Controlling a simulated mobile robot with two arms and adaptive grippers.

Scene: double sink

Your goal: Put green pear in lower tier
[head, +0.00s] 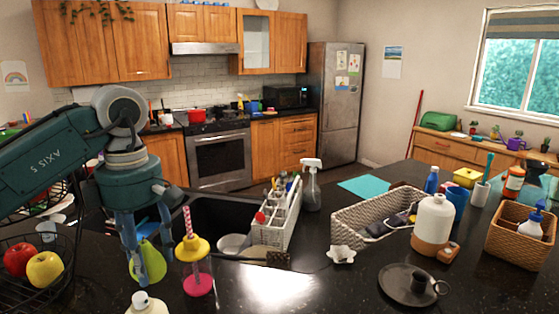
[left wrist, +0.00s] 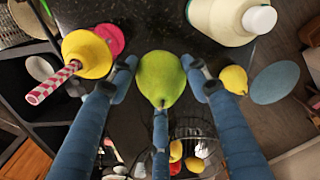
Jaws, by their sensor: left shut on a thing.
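The green pear (head: 151,262) is between the fingers of my left gripper (head: 142,268), near the front of the dark counter. The left wrist view shows the pear (left wrist: 160,80) gripped between the blue fingers of this gripper (left wrist: 160,85). I cannot tell whether the pear touches the counter. A black wire fruit basket (head: 62,287) stands left of the gripper and is cut off by the picture edge. A red apple (head: 19,259) and a yellow apple (head: 45,268) lie in it. The basket also shows below the pear in the left wrist view (left wrist: 205,124). My right gripper is not in view.
A yellow and pink cup with a straw (head: 195,250) stands just right of the gripper. The sink (head: 215,215) and a white caddy (head: 280,225) are behind. A wicker basket (head: 370,215) and white jug (head: 434,225) stand farther right.

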